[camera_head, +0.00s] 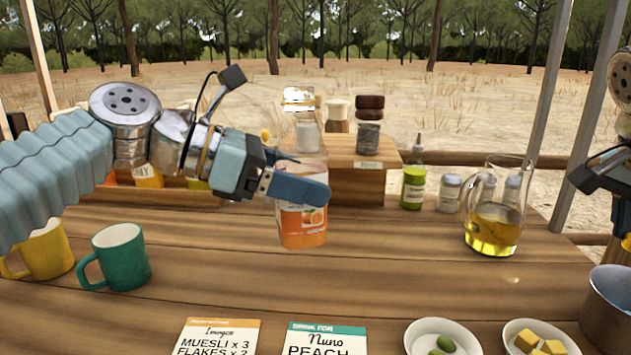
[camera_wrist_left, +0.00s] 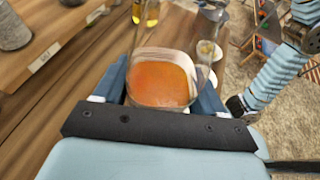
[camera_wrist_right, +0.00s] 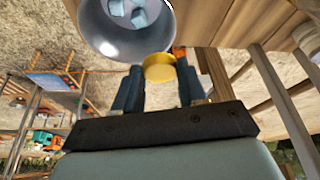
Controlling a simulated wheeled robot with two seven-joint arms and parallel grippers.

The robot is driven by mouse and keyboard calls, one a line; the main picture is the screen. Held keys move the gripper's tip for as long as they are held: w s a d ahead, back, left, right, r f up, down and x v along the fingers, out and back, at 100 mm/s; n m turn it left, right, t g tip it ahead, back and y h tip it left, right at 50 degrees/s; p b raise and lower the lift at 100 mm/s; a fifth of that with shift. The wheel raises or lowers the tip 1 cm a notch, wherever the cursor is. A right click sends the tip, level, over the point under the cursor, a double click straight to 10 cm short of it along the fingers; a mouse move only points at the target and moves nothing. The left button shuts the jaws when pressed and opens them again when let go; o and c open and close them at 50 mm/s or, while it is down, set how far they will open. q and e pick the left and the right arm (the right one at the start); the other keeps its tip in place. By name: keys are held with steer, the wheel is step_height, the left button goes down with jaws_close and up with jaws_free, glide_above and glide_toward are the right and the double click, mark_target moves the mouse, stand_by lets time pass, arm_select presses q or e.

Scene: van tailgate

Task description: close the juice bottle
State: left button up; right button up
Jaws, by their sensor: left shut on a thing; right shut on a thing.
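The juice bottle (camera_head: 303,226) is clear with an orange label and stands upright at the middle of the table. My left gripper (camera_head: 300,187) is shut around its upper part. In the left wrist view the bottle's open mouth (camera_wrist_left: 163,80) shows orange juice inside and no cap on it. My right gripper (camera_wrist_right: 158,82) is shut on a round gold cap (camera_wrist_right: 160,68).
A metal pot (camera_head: 607,312) with ice cubes is near the right gripper. A glass jug (camera_head: 494,228) and a green bottle (camera_head: 413,185) stand right of the juice. Mugs (camera_head: 121,257) are at left; cards (camera_head: 327,335) and small bowls (camera_head: 440,335) lie in front.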

arm_select(q)
steer(key=shift+s+a+r, duration=0.45)
steer(key=shift+s+a, duration=0.15)
steer(key=shift+s, duration=0.25)
steer(key=shift+s+a+r, duration=0.45)
steer(key=shift+s+a, duration=0.15)
steer(key=shift+s, duration=0.2)
steer(key=o, duration=0.8)
steer(key=c, duration=0.9)
steer(key=shift+c, duration=0.2)
